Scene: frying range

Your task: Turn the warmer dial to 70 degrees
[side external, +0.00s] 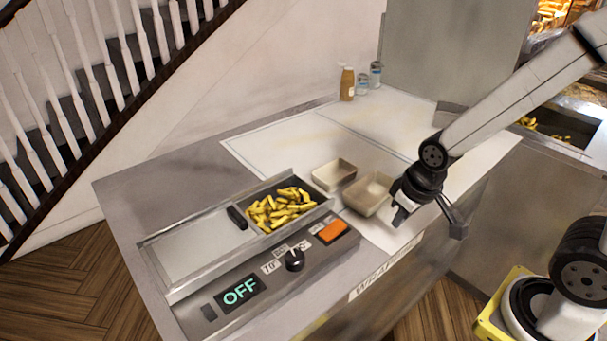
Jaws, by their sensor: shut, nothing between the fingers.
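The warmer dial (294,260) is a small black knob with a white mark on the warmer's front panel (225,310). The display (240,291) left of the dial reads OFF in green. An orange switch (332,231) sits to the right of the dial. My gripper (400,216) is shut and empty, to the right of the dial and above it in the picture, clear of the panel and near the cardboard trays.
Fries (279,209) lie in the warmer's right compartment, with a black handle (236,217) beside it. Two empty cardboard trays (334,175) (369,193) stand behind, close to my gripper. A sauce bottle (347,84) and cans (376,73) stand at the back. Space above the panel is clear.

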